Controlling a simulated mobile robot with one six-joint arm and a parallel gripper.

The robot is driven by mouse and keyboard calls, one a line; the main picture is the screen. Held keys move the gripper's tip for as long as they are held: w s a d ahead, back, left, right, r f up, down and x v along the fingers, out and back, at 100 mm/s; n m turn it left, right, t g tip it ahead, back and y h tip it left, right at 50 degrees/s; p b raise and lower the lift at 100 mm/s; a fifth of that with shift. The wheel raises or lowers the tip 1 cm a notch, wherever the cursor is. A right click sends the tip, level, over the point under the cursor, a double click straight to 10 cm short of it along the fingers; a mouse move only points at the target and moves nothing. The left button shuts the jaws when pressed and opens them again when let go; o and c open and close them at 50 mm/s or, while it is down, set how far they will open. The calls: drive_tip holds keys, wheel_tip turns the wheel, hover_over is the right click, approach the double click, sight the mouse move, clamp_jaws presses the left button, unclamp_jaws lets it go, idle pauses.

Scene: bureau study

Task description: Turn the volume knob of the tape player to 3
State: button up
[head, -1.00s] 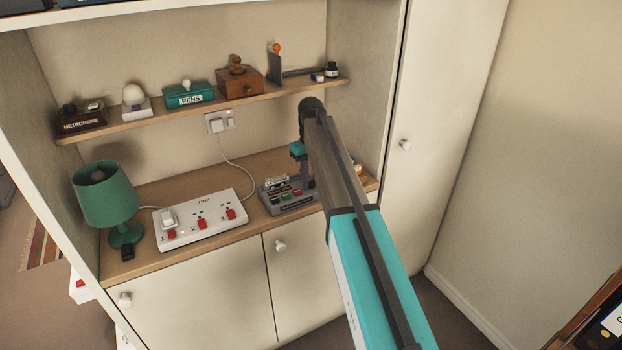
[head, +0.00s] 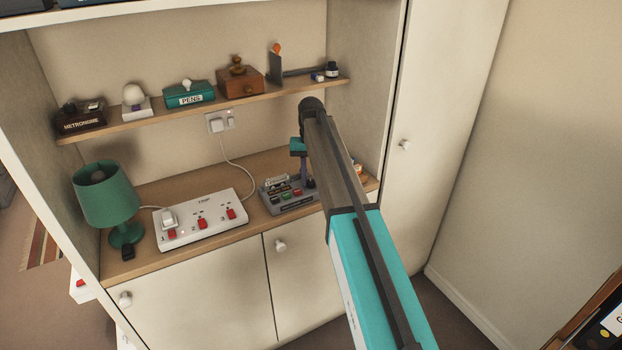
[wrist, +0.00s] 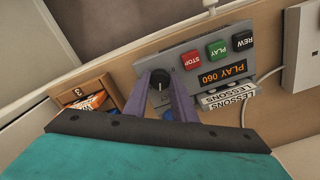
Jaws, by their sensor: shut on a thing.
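The grey tape player (head: 290,207) sits on the cabinet's lower shelf, beside my arm in the head view. The wrist view shows its body (wrist: 206,73), with red STOP, green PLAY and black REW buttons and an orange display reading PLAY 060. Its black round volume knob (wrist: 159,76) has a small pale mark; I cannot read any scale around it. My gripper (wrist: 160,88) has its purple fingers on either side of the knob and is shut on it. In the head view my gripper (head: 304,168) reaches down over the player's right end, partly hidden by my arm.
A white power strip (head: 201,217) with red switches and a green lamp (head: 105,197) stand left of the player. The upper shelf (head: 210,110) holds several items.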

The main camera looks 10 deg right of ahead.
sight(311, 182)
drive_tip(key=o, duration=1)
drive_tip(key=shift+o, duration=0.2)
drive_tip(key=shift+r, duration=0.15)
wheel_tip(311, 182, up, 14)
drive_tip(key=p, duration=0.7)
drive_tip(key=shift+f+p, duration=0.2)
drive_tip(key=shift+p, duration=0.1)
